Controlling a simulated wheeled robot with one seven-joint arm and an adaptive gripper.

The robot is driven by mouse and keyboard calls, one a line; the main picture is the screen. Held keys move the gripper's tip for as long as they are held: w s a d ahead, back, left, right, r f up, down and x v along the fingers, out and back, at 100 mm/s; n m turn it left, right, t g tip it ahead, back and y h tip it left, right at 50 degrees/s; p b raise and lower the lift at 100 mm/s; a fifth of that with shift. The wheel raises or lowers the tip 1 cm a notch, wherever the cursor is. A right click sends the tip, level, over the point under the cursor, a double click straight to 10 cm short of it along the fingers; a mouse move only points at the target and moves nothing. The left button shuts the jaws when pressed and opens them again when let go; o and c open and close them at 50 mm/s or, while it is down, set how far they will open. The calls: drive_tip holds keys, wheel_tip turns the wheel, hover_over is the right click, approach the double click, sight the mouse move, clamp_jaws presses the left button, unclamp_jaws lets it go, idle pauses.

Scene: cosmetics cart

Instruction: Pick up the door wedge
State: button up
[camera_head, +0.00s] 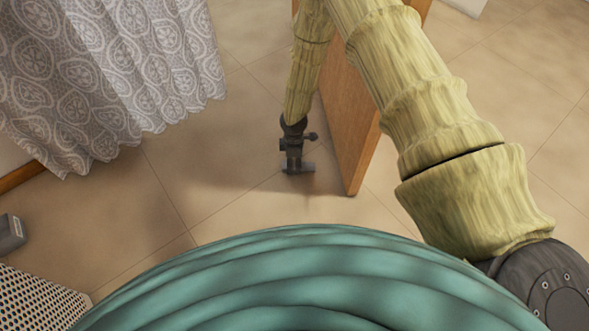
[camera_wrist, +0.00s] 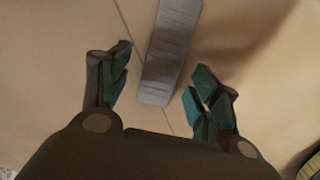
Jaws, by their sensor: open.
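The door wedge (camera_wrist: 170,52) is a grey, ribbed strip in the wrist view. It lies on the tiled floor, running from the top edge down to between my fingers. My gripper (camera_wrist: 160,62) is open, with one green-padded finger on each side of the wedge's near end. Floor shows between the wedge and both fingers. In the head view my gripper (camera_head: 297,169) points down close to the floor, beside the lower end of the wooden door. There I cannot clearly tell the wedge apart from my dark fingers. The wedge's far end is cut off in the wrist view.
The wooden door (camera_head: 350,120) stands just right of my gripper. A grey patterned curtain (camera_head: 110,75) hangs at upper left. A small grey object (camera_head: 10,235) and a dotted surface (camera_head: 35,300) are at lower left. The floor (camera_head: 165,190) left of my gripper is clear.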

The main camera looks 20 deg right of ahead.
drive_tip(key=shift+f, duration=0.8)
drive_tip(key=c, duration=1.1)
drive_tip(key=shift+r, duration=0.15)
